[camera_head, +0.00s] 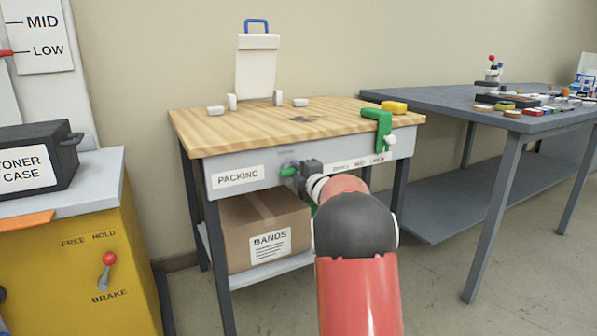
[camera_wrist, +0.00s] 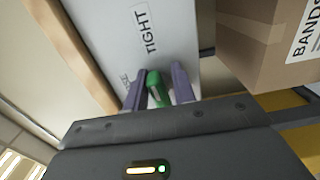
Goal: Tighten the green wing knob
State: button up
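The green wing knob (camera_head: 289,171) is on the grey front panel of the packing table, right of the PACKING label. In the wrist view the knob (camera_wrist: 157,90) sits between the two purple fingers of my gripper (camera_wrist: 159,84). The fingers stand apart on either side of it, and a narrow gap seems to show near the tips. Any contact further down is hard to see. In the head view my gripper (camera_head: 300,170) is at the knob, partly hidden by my arm. A TIGHT label (camera_wrist: 146,30) and a partly covered label ending in SE are on the panel.
A green clamp (camera_head: 381,126) and a yellow block (camera_head: 394,107) are at the tabletop's right edge. A BANDS box (camera_head: 232,230) stands on the shelf below. A grey bench (camera_head: 440,100) is at right, and a yellow cabinet (camera_head: 70,260) at left.

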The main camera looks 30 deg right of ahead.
jog(key=shift+o, duration=1.2)
jog(key=shift+w+a, duration=0.15)
jog(key=shift+a, duration=0.45)
jog(key=shift+d, duration=0.3)
jog(key=s, duration=0.8)
jog(key=shift+b, duration=0.4)
jog(key=shift+w, duration=0.1)
